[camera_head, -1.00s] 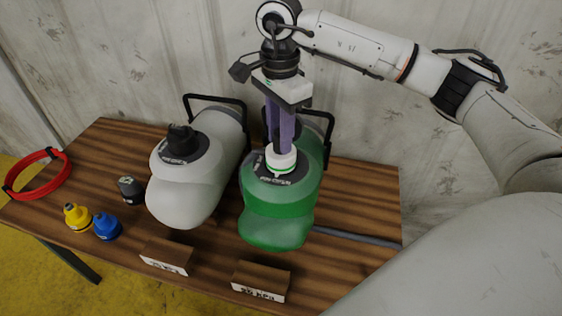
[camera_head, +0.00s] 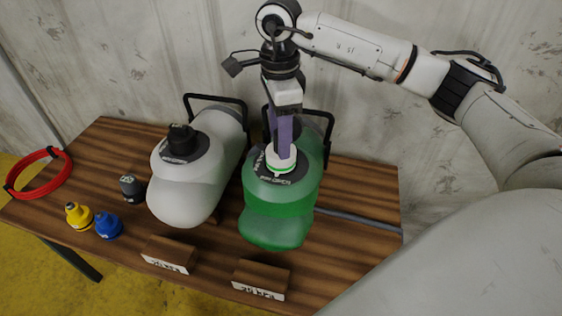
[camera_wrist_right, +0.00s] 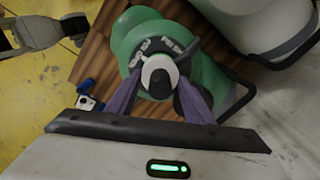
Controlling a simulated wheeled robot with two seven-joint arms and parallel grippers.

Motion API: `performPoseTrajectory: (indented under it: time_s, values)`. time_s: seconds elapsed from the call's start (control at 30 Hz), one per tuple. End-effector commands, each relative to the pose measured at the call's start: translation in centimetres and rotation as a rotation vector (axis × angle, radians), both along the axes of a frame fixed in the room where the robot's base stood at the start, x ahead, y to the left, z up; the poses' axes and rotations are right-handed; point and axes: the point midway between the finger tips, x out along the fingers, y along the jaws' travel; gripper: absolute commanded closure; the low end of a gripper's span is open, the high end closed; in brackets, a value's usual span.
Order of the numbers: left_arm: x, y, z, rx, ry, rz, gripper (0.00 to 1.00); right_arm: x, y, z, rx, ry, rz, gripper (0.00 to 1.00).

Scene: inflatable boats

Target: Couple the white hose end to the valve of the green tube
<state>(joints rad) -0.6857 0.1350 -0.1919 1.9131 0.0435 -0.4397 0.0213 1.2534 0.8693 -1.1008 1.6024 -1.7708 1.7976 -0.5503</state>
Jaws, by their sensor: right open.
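The green tube (camera_head: 281,222) lies on the table, its dark valve collar (camera_head: 288,178) facing up. The white hose end (camera_head: 280,161), with a green ring, sits upright at the valve; whether it is locked there cannot be told. My right gripper (camera_head: 281,152) points down over it, its purple fingers open on either side. In the right wrist view the hose end (camera_wrist_right: 158,77) lies between the spread fingertips (camera_wrist_right: 160,92). Finger contact is not clear. My left gripper is not in the head view; a white and black arm part shows at the right wrist view's upper left.
A white tube (camera_head: 185,200) with a black cap lies left of the green one. Black (camera_head: 132,188), yellow (camera_head: 78,216) and blue (camera_head: 107,226) fittings and a red ring (camera_head: 40,174) are further left. Two wooden label blocks (camera_head: 168,254) (camera_head: 261,279) stand in front. A grey rod (camera_head: 358,220) lies right.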

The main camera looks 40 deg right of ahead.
Motion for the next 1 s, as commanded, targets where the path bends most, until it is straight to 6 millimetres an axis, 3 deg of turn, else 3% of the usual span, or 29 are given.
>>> performPoseTrajectory:
  time_s: [0.1, 0.4, 0.6, 1.0]
  values:
    - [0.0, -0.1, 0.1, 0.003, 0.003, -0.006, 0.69, 0.1, 0.0, 0.3, 0.000, -0.002, 0.000, 0.53]
    - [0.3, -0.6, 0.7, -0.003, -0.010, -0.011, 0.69, 0.1, 0.0, 6.3, 0.001, -0.005, 0.000, 0.53]
    - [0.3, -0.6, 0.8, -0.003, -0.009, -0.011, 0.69, 0.1, 0.0, 9.3, 0.001, -0.001, 0.000, 0.53]
    - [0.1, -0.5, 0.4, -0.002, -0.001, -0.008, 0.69, 0.0, 0.0, 10.3, 0.000, 0.000, 0.000, 0.53]
